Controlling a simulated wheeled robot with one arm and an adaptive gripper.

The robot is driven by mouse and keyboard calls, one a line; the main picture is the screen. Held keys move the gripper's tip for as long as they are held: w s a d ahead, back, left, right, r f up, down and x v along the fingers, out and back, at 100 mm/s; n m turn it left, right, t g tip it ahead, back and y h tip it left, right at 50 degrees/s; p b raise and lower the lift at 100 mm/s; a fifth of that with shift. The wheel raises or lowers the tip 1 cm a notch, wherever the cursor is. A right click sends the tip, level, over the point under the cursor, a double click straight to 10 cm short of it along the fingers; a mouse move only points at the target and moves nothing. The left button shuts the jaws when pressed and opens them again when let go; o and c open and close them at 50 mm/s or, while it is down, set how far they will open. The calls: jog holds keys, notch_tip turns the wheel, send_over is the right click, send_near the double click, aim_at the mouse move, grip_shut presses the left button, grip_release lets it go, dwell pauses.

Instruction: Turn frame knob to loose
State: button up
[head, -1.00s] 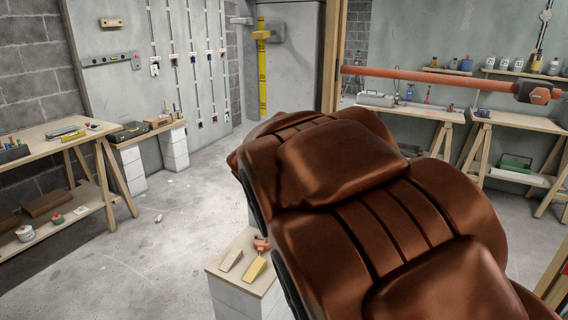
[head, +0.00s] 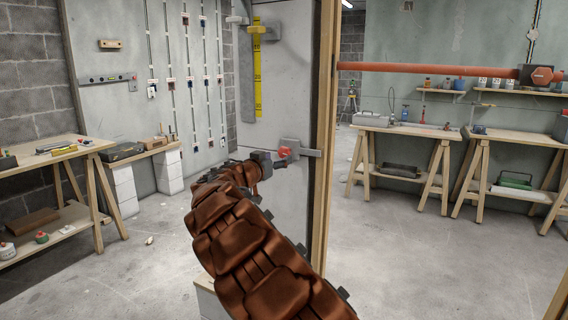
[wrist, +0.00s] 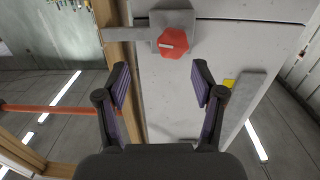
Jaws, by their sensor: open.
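A red faceted knob (head: 285,152) sits on a grey block with a flat bar, on the pale panel beside the wooden frame post (head: 325,130). In the wrist view the red knob (wrist: 173,43) is just beyond my fingertips, slightly right of the midline between them. My gripper (wrist: 161,76) is open, with nothing between its fingers and a visible gap to the knob. In the head view my gripper (head: 266,157) is beside the knob on its left, partly overlapping it. No marking of the knob's setting is readable.
A yellow strip (head: 258,70) and grey bar (head: 246,80) are on the panel. Workbenches (head: 420,130) stand at the back right. Floor at left centre is mostly clear.

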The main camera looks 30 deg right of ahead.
aim_at(283, 154)
jog(key=shift+t, duration=0.3)
jog(key=w+d, duration=0.3)
jog(key=w+d+p, duration=0.1)
jog(key=shift+w+d+f, duration=0.35)
jog(key=shift+x, duration=0.8)
jog(key=shift+r, duration=0.1)
jog(key=c, duration=1.2)
jog(key=shift+o, duration=0.2)
